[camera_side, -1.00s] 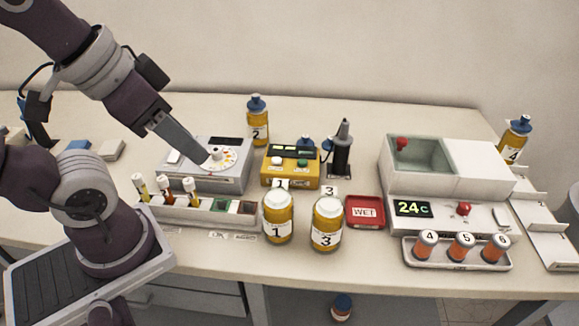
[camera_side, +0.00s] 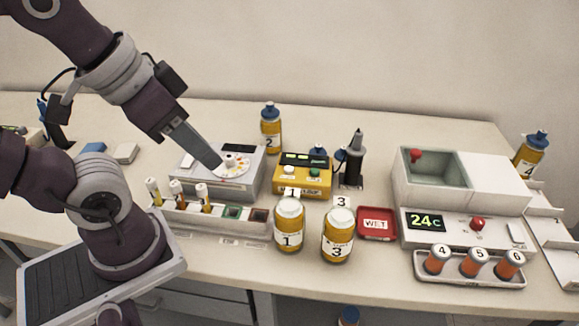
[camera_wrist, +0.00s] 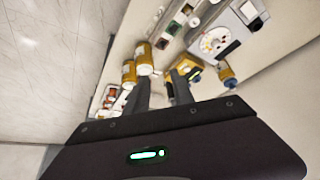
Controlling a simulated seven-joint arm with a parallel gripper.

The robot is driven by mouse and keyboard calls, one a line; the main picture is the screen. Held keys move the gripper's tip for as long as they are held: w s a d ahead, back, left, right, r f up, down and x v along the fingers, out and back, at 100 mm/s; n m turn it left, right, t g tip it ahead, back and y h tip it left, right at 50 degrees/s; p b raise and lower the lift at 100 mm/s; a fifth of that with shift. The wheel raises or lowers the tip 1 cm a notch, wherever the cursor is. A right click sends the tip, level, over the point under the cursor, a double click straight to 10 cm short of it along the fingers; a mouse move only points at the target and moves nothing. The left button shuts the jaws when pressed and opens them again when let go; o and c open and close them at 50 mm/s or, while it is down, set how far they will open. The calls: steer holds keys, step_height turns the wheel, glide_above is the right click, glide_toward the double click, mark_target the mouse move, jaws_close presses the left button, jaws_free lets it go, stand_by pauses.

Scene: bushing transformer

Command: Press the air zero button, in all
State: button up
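My gripper (camera_side: 218,165) comes down from the upper left, its fingertips in front of or beside the round white dial (camera_side: 237,167) on the grey instrument (camera_side: 248,183). I cannot tell whether they touch. In the wrist view my gripper (camera_wrist: 161,82) shows two fingers with a gap and nothing held. The grey instrument also shows there (camera_wrist: 238,22), at upper right. To its right in the side view is a yellow box (camera_side: 302,183) with a dark display, a white button (camera_side: 289,170) and a green button (camera_side: 313,171). No air zero label is readable in either view.
Capped vials in a grey rack (camera_side: 215,220) stand in front. Bottles 1 (camera_side: 289,226) and 3 (camera_side: 337,236) stand before the yellow box, bottle 2 (camera_side: 271,130) behind. A black probe (camera_side: 354,165), red tray (camera_side: 376,223) and white bath (camera_side: 440,180) stand to the right.

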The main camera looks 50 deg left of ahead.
jaws_close()
stand_by(1.5)
